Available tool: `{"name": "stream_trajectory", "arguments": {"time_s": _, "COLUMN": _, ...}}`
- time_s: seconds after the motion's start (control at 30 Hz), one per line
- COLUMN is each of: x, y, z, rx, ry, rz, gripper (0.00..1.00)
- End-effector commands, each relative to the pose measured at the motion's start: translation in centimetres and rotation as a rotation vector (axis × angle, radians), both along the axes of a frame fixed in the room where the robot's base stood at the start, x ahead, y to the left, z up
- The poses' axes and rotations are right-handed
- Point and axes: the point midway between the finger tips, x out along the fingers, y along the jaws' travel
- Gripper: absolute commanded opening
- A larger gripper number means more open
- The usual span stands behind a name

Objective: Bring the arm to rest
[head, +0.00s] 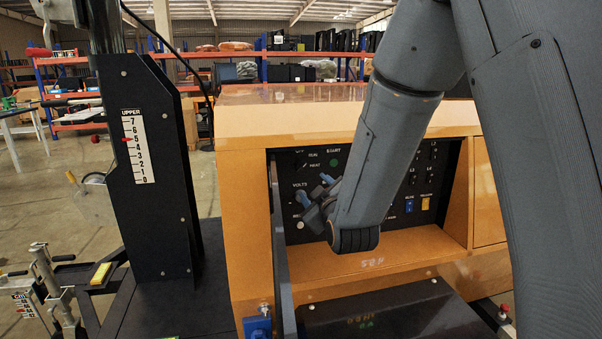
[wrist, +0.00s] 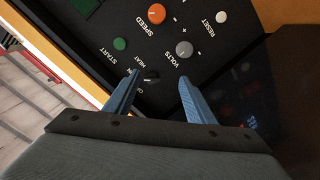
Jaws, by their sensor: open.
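My arm reaches down in front of the orange cabinet (head: 300,118), and its gripper (head: 318,195) is at the black control panel (head: 290,172) in the recess. In the wrist view the two blue fingers of my gripper (wrist: 160,76) are apart, with nothing held between them. The small rotary switch (wrist: 151,77) marked OFF, RUN and HEAT shows between the fingertips, close to the left one. Whether they touch cannot be told. The grey VOLTS knob (wrist: 184,49) is just past the right fingertip. My forearm hides the middle of the panel in the head view.
The panel also has a green START button (wrist: 120,44), an orange SPEED knob (wrist: 156,14) and a white RESET button (wrist: 222,17). An open grey door (head: 280,255) edges the recess's left side. A black mast (head: 150,215) with an UPPER scale stands left, its red marker near 5.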

Motion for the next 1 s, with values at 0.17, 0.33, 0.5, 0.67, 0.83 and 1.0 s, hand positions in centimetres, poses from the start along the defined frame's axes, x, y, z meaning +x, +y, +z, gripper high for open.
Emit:
{"name": "stream_trajectory", "arguments": {"time_s": 0.17, "x": -3.3, "y": -3.8, "z": -4.8, "rx": 0.102, "ry": 0.322, "rz": -0.084, "gripper": 0.5}}
{"name": "stream_trajectory", "arguments": {"time_s": 0.33, "x": -9.4, "y": -7.4, "z": -9.3, "rx": 0.207, "ry": 0.654, "rz": -0.217, "gripper": 0.5}}
{"name": "stream_trajectory", "arguments": {"time_s": 0.5, "x": -17.5, "y": -10.7, "z": -12.3, "rx": 0.305, "ry": 0.967, "rz": -0.398, "gripper": 0.5}}
{"name": "stream_trajectory", "arguments": {"time_s": 0.67, "x": -25.0, "y": -12.7, "z": -13.4, "rx": 0.368, "ry": 1.202, "rz": -0.571, "gripper": 0.5}}
{"name": "stream_trajectory", "arguments": {"time_s": 0.83, "x": -29.7, "y": -13.7, "z": -13.4, "rx": 0.396, "ry": 1.338, "rz": -0.687, "gripper": 0.5}}
{"name": "stream_trajectory", "arguments": {"time_s": 1.0, "x": -30.9, "y": -13.9, "z": -13.3, "rx": 0.401, "ry": 1.373, "rz": -0.717, "gripper": 0.5}}
